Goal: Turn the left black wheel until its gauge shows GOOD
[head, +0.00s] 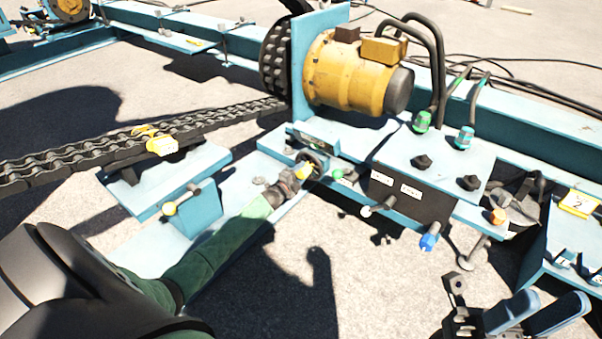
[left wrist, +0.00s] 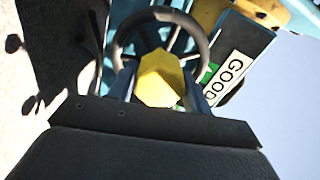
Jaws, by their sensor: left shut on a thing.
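The left black wheel (head: 316,160) is a small dark handwheel under the upright blue plate in the head view. Its rim (left wrist: 165,14) arcs across the top of the left wrist view. My left gripper (head: 301,172) is at the wheel, its fingers (left wrist: 160,88) closed around a yellow piece (left wrist: 160,75) at the wheel. A gauge label reading GOOD (left wrist: 231,77) shows beside the wheel, with a green patch next to it. I cannot make out a pointer. My right gripper (head: 546,306) is empty, its blue fingers apart, at the lower right.
A yellow motor (head: 352,75) stands above the wheel. A dark chain (head: 110,145) runs off to the left. A control box (head: 425,170) with knobs and levers is right of the wheel. Open ground lies below.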

